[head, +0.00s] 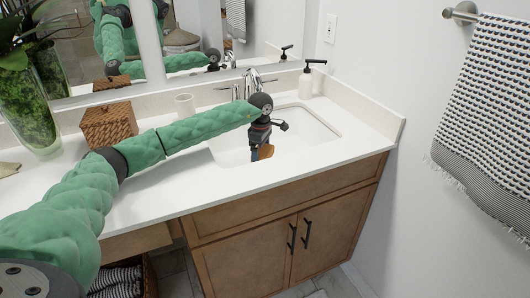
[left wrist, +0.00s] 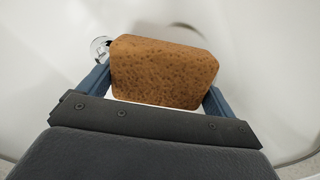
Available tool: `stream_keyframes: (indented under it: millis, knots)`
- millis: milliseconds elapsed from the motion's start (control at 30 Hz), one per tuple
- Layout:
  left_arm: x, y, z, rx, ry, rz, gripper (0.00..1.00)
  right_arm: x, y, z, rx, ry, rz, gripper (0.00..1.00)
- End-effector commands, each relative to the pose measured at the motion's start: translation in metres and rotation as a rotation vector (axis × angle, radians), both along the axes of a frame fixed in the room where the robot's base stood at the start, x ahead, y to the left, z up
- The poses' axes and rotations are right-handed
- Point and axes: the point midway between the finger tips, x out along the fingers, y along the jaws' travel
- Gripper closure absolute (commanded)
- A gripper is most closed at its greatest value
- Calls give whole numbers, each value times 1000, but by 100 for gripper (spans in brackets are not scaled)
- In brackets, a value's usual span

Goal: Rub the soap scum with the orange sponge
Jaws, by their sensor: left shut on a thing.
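The orange sponge (left wrist: 163,72) is a brown-orange block with a pitted surface, held between the two fingers of my left gripper (left wrist: 158,88). In the head view my left gripper (head: 262,146) points down into the white sink basin (head: 232,150), and a small part of the sponge (head: 265,152) shows below it. Whether the sponge touches the basin floor I cannot tell. A faint greyish patch on the white basin (left wrist: 185,30) shows just beyond the sponge; I cannot tell whether it is soap scum or shadow. My right gripper is not in view.
A chrome faucet (head: 250,82) stands behind the basin. A soap dispenser (head: 307,80) is at the back right; a white cup (head: 185,105), a wicker box (head: 108,126) and a glass vase (head: 32,110) stand left. The right counter end (head: 365,135) is clear. A towel (head: 485,120) hangs right.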

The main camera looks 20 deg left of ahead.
Motion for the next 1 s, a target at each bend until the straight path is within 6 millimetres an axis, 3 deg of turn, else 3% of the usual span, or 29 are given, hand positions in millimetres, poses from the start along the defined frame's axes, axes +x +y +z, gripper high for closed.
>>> stream_keyframes:
  millis: [1000]
  knots:
    - [-39, 33, 3, 0, 0, 0, 46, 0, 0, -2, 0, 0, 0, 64]
